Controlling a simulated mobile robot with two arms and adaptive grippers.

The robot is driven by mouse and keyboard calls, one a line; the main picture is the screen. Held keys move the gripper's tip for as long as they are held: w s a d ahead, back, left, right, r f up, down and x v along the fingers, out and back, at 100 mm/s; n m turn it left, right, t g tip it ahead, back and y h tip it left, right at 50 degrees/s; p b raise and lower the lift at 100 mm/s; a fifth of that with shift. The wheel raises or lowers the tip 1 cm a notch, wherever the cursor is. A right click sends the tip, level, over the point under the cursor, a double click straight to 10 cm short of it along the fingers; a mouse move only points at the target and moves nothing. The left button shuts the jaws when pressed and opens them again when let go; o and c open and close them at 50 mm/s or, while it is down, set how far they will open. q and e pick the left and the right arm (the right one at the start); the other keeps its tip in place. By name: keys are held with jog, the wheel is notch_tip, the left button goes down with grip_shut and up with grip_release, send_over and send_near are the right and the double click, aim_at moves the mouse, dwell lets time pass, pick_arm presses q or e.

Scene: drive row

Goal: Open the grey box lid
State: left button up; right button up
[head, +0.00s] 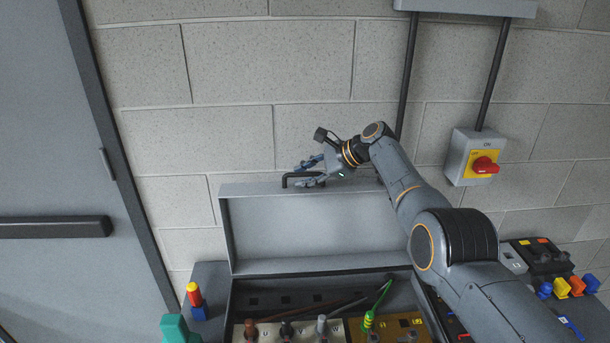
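The grey box lid (310,230) stands raised, roughly upright, at the back of the grey box (236,308), against the block wall. A black handle (290,180) sits on the lid's top edge. My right gripper (301,172) is at this handle, coming from the right. Its two fingers are apart, one above and one below, with the handle bar close to them. I cannot tell whether they touch it. My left gripper is not in view.
Inside the box are several levers and a green screwdriver-like tool (368,318). A red-yellow button post (194,295) and a teal object (176,328) stand left. A red switch (484,165) is on the wall, a door with a black bar (55,227) at far left.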

jog(key=shift+d, duration=0.1)
jog(key=shift+v, duration=0.9)
jog(key=v, duration=1)
